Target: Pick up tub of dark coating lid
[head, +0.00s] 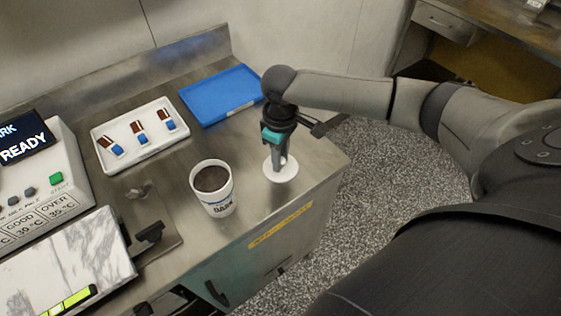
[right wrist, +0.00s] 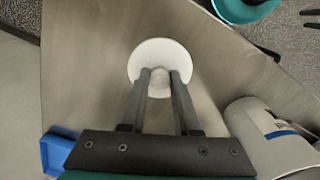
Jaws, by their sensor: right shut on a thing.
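The tub of dark coating (head: 213,188) stands upright and uncovered on the steel counter, showing dark brown content. It also shows in the right wrist view (right wrist: 265,135), at the lower right. Its lid (head: 283,174) is a white disc to the right of the tub, near the counter's right end. My right gripper (head: 280,166) points down at the lid and is shut on it at the middle. In the right wrist view the lid (right wrist: 162,53) shows beyond the two fingertips. I cannot tell whether the lid touches the counter. My left gripper is not in view.
A blue tray (head: 221,95) lies at the back. A white tray (head: 160,160) holds several brown and blue pieces. A machine with a READY screen (head: 25,145) and a marble slab (head: 60,265) are at the left. Bare counter lies between tub and lid.

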